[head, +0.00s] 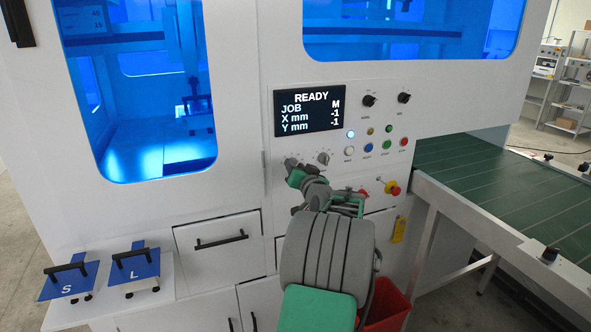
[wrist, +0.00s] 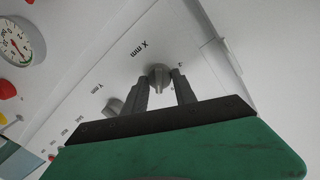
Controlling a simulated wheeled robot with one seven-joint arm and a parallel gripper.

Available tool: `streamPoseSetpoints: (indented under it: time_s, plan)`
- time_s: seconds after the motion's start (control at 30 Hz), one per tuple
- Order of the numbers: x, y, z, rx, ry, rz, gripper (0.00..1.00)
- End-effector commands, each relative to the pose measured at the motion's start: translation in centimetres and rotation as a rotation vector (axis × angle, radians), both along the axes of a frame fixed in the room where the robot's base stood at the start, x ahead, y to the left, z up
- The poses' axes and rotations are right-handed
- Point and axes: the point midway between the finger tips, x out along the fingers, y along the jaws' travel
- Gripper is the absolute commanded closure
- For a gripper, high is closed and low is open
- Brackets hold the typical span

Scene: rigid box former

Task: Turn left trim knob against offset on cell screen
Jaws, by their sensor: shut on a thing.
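The cell screen (head: 309,110) reads READY, JOB M, X mm -1 and Y mm -1. The left trim knob (wrist: 159,73) is grey and sits under the printed label "X mm" in the wrist view. My gripper (wrist: 163,88) is shut on this knob, with one finger on each side of it. In the head view my gripper (head: 294,171) reaches the panel below the screen and partly covers the left knob. The right trim knob (head: 323,158) is grey and stands beside it, clear of my fingers; it also shows in the wrist view (wrist: 114,106), near the label "Y mm".
Coloured push buttons (head: 387,143) and two black knobs (head: 369,100) are right of the screen. A red emergency stop (head: 392,187) sits lower right. A red bin (head: 386,305) stands below, and a green conveyor (head: 500,180) lies at right. A dial gauge (wrist: 14,42) shows in the wrist view.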

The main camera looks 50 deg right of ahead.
Motion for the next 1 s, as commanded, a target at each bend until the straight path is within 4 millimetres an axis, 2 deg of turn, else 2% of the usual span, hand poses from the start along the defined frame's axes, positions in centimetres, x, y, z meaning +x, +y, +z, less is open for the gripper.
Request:
streamPoseSetpoints:
  time_s: [0.57, 0.6, 0.87, 1.0]
  plan:
    - [-0.01, -0.03, 0.08, 0.039, -0.025, 0.0, 1.0]
    - [-0.01, -0.04, 0.09, 0.039, -0.025, 0.0, 0.66]
    - [-0.01, -0.02, 0.05, 0.039, -0.024, 0.0, 0.45]
    - [-0.01, -0.02, 0.03, 0.039, -0.024, 0.0, 0.45]
